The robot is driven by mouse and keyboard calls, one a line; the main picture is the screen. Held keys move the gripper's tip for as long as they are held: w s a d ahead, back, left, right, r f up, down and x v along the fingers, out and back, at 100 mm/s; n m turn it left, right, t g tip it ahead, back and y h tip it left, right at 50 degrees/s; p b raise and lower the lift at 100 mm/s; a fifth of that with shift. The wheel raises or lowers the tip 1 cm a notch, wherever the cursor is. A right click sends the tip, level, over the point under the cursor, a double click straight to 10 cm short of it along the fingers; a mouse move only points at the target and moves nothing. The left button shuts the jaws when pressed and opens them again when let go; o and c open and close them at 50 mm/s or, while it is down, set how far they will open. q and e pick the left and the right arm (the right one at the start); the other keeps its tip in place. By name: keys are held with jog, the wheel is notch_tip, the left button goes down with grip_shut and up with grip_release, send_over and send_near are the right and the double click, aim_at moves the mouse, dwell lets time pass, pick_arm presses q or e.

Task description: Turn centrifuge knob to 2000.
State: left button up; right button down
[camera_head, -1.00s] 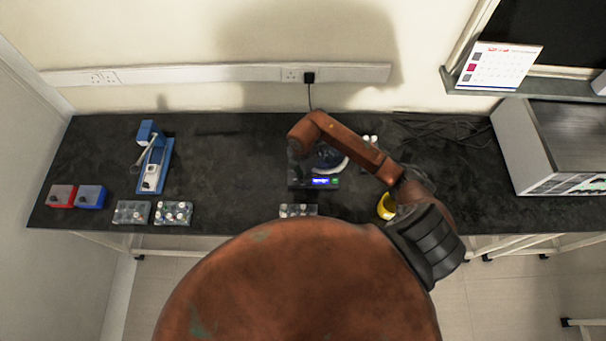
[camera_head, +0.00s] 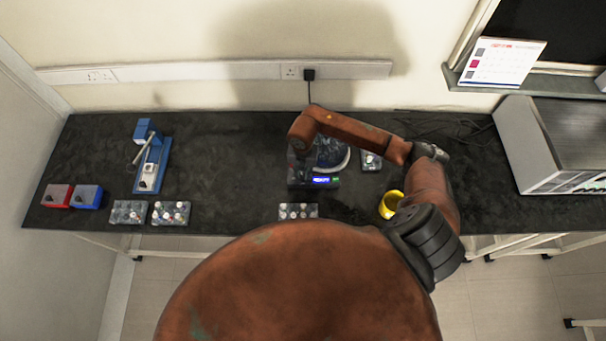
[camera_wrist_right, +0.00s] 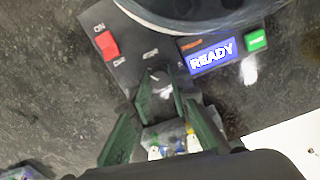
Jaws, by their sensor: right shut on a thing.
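The centrifuge (camera_head: 335,168) stands on the black bench in the head view, partly hidden by my right arm. In the right wrist view its panel (camera_wrist_right: 132,62) has a red switch (camera_wrist_right: 107,45), a blue display (camera_wrist_right: 212,56) reading READY, and a green button (camera_wrist_right: 256,40). The small grey knob (camera_wrist_right: 158,78) lies between the fingertips of my right gripper (camera_wrist_right: 164,90), which is shut on it. The knob's pointer and scale cannot be read clearly. In the head view the right gripper is mostly hidden below its arm. My left gripper is not in view.
A tube rack (camera_head: 299,211) stands in front of the centrifuge and another rack (camera_head: 371,161) to its right. A yellow ring-shaped item (camera_head: 391,204) is near my right forearm. Red (camera_head: 57,195) and blue (camera_head: 88,197) boxes stand far left.

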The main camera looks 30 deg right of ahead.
aim_at(303, 176)
jog(key=n+b, duration=0.1)
jog(key=n, duration=0.1)
jog(key=n+b, duration=0.2)
jog(key=n, duration=0.1)
jog(key=shift+f+n, duration=0.2)
jog(key=shift+n, duration=0.1)
jog(key=n+b, duration=0.3)
jog(key=n, duration=0.2)
jog(key=shift+s+r, duration=0.1)
jog(key=shift+s, duration=0.05)
dwell(0.3)
jog(key=c, duration=1.8)
grip_release()
jog(key=shift+r, duration=0.1)
notch_tip(303, 176, up, 12)
